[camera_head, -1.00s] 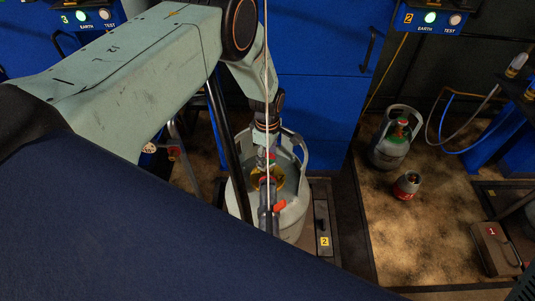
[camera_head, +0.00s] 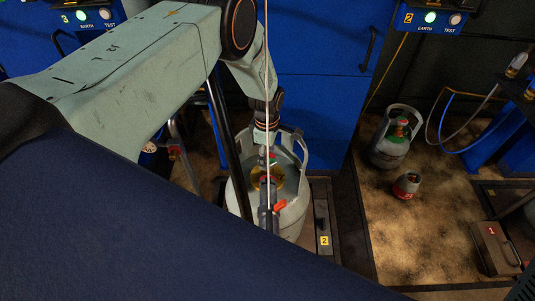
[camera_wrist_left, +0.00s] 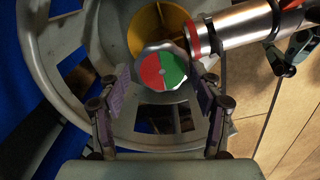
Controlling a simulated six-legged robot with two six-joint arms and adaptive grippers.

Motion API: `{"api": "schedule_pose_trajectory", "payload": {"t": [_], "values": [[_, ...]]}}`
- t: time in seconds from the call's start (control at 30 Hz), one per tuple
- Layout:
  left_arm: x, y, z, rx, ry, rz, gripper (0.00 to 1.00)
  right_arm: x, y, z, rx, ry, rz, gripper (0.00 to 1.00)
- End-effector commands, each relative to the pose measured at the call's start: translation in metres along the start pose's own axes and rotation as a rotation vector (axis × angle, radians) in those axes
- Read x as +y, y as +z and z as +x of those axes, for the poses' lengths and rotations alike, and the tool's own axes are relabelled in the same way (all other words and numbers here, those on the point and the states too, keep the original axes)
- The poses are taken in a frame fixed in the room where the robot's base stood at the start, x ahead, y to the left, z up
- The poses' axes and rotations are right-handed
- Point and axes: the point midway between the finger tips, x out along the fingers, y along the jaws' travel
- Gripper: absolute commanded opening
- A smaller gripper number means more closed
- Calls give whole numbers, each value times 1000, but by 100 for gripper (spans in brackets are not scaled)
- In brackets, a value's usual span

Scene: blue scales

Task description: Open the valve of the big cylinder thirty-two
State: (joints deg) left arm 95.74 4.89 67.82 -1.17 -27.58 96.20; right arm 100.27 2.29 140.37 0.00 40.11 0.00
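The big grey cylinder (camera_head: 291,223) stands upright below my left arm, with a tall collar around its top. No number is readable on it. Its valve knob, half red and half green, faces the left wrist view (camera_wrist_left: 161,72), with a yellow part behind it. My left gripper (camera_wrist_left: 162,88) is open, its two fingers spread on either side of the knob. I cannot tell whether they touch it. In the head view the left gripper (camera_head: 268,161) is over the cylinder's top, inside the collar, and partly hides the valve.
A metal fitting with a red ring (camera_wrist_left: 235,33) sits beside the knob. A smaller grey cylinder (camera_head: 389,150) and a small red-and-grey one (camera_head: 406,186) stand on the floor at right. A blue cabinet (camera_head: 322,105) stands behind.

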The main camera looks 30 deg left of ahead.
Motion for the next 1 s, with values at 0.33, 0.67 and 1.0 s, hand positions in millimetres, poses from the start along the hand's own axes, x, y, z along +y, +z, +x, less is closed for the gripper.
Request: {"api": "schedule_pose_trajectory", "payload": {"t": [0.33,0.67,1.0], "values": [[-2,1,1,0,-3,1,82,0,0,0,0,0,0,40],[-1,2,-16,-1,-2,2,82,0,0,0,0,0,0,40],[0,2,-83,-1,-1,1,82,0,0,0,0,0,0,40]]}}
